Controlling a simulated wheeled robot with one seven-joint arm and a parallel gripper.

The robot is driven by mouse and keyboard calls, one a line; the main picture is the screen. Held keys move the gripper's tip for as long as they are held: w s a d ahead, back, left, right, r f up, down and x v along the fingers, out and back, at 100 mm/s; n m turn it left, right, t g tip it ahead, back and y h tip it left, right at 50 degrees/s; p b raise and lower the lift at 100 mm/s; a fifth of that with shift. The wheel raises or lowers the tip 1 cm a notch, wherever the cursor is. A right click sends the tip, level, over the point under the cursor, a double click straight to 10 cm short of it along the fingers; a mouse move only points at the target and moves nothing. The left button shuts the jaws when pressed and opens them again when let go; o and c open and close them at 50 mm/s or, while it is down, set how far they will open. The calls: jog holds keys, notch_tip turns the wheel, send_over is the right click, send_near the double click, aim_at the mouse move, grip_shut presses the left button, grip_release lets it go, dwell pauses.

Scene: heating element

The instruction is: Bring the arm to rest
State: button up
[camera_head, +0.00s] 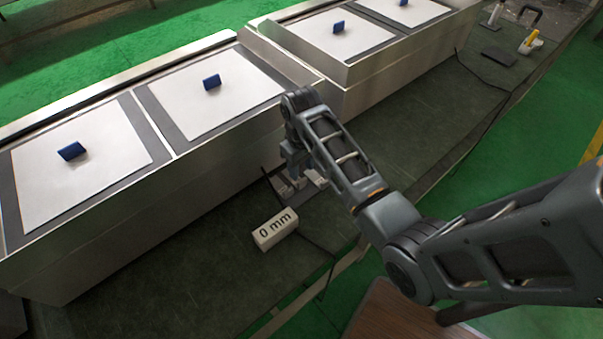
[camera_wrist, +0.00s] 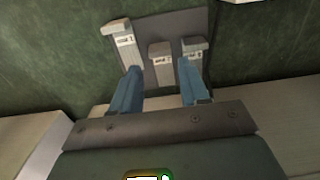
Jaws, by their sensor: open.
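My arm reaches in from the right in the head view and bends down at its wrist. My gripper (camera_wrist: 162,75) hangs low beside the front wall of the metal heating unit; it also shows in the head view (camera_head: 294,165). It is open, with two blue fingers apart and nothing held between them. Beyond the fingertips, a dark plate (camera_wrist: 186,20) carries three pale labelled blocks: left (camera_wrist: 122,42), middle (camera_wrist: 160,60) and right (camera_wrist: 195,47). The fingertips are close to the outer blocks; I cannot tell whether they touch.
A white block marked "0 mm" (camera_head: 275,229) lies on the dark green bench (camera_head: 190,270). The heating unit (camera_head: 120,215) holds white plates with blue handles, including a near one (camera_head: 85,175). A cable runs past the block. Tools, including a yellow-handled one (camera_head: 531,40), stand far right.

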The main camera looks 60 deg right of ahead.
jog(key=shift+r, duration=1.05)
jog(key=shift+s, duration=0.1)
